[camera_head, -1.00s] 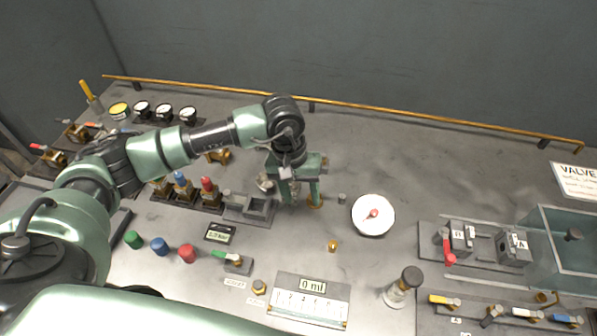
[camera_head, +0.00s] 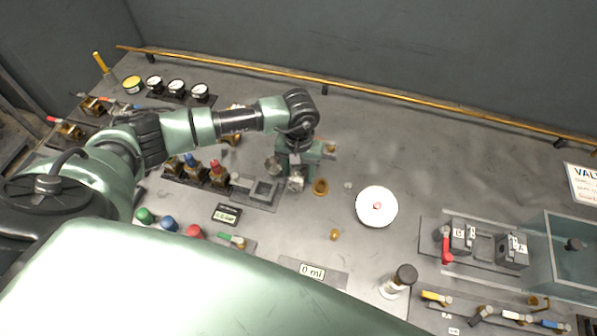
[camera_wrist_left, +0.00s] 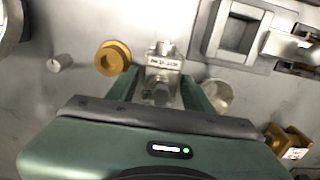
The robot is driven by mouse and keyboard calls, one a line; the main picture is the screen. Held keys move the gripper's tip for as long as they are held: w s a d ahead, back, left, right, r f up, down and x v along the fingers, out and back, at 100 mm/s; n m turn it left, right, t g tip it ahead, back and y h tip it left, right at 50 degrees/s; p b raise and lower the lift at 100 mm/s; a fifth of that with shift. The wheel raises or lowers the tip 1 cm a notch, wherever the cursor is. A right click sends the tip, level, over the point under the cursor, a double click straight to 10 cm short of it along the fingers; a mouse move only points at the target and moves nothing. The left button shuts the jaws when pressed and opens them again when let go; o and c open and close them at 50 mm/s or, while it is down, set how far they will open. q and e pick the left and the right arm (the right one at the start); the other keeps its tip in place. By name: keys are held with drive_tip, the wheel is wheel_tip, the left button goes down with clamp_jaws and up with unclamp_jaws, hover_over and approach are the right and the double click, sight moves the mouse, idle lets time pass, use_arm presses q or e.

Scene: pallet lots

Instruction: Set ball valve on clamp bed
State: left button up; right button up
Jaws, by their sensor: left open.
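A small silver valve body with a marking plate (camera_wrist_left: 163,62) lies between the fingers of my left gripper (camera_wrist_left: 160,92) in the left wrist view. The gripper is open, and the fingers stand on either side of the body; I cannot tell whether they touch it. In the head view my left gripper (camera_head: 297,174) hangs low over the bench, with the silver body (camera_head: 296,184) just below it. At the right is a grey fixture with two blocks marked B and A and a red lever (camera_head: 447,247), which looks like the clamp bed (camera_head: 484,262). My right gripper is not in view.
A brass ring (camera_head: 321,187) lies close beside the gripper. A grey block with a square recess (camera_head: 264,190) is at its left. A white round dish (camera_head: 377,206) and a capped bottle (camera_head: 400,281) stand between gripper and clamp. A glass tank (camera_head: 575,255) borders the clamp.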

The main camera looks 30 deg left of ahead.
use_arm(q)
drive_tip(key=shift+f, duration=0.1)
clamp_jaws()
